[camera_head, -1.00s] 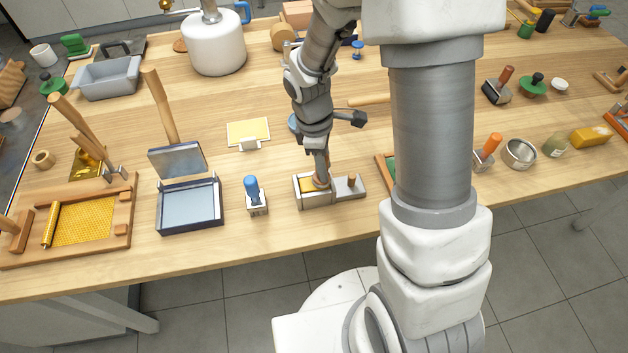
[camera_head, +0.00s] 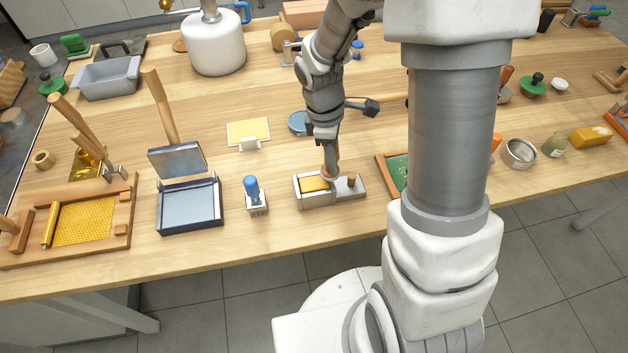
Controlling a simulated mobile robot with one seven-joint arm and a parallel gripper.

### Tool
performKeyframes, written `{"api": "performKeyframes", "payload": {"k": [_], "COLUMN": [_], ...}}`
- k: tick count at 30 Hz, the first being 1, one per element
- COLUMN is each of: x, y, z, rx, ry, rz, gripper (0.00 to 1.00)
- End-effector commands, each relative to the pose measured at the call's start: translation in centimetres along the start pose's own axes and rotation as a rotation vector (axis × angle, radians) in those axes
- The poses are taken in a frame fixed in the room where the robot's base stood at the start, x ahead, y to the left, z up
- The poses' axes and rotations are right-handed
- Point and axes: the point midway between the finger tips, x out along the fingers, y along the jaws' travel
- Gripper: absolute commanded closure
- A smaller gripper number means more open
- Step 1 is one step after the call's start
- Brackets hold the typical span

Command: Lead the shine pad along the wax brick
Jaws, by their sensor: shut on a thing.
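The wax brick (camera_head: 313,184) is a yellow block lying in the left part of a pale grey tray (camera_head: 318,203) near the table's front edge. My gripper (camera_head: 330,174) points down over the tray, at the right end of the brick. It is shut on the shine pad (camera_head: 329,178), of which only a small brownish part shows below the jaws. Whether the pad touches the brick is too small to tell. The jaws themselves are mostly hidden by the wrist.
A small wooden peg (camera_head: 351,180) stands at the tray's right end. A blue-handled tool (camera_head: 252,189) stands to the left, and a green board in a wooden frame (camera_head: 382,163) lies to the right, partly behind my arm. Bare table lies in front of the tray.

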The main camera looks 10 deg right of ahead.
Motion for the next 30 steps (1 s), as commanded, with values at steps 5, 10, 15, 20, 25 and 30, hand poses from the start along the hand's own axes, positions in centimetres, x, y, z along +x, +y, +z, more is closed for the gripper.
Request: {"api": "performKeyframes", "payload": {"k": [5, 10, 15, 20, 25, 30], "x": [-0.9, -3.0, -4.9, -5.1, -5.0, -4.7], "y": [0.0, 0.0, 0.0, 0.0, 0.0, 0.1], "z": [0.1, 0.4, 0.7, 0.8, 0.7, 0.7], "rx": [0.0, 0.0, 0.0, 0.0, 0.0, 0.014], "ry": [0.0, 0.001, 0.001, 0.0, 0.0, 0.001], "rz": [0.001, 0.001, 0.001, 0.001, 0.001, -0.002], "gripper": [1.0, 1.0, 1.0, 1.0, 1.0, 1.0]}}
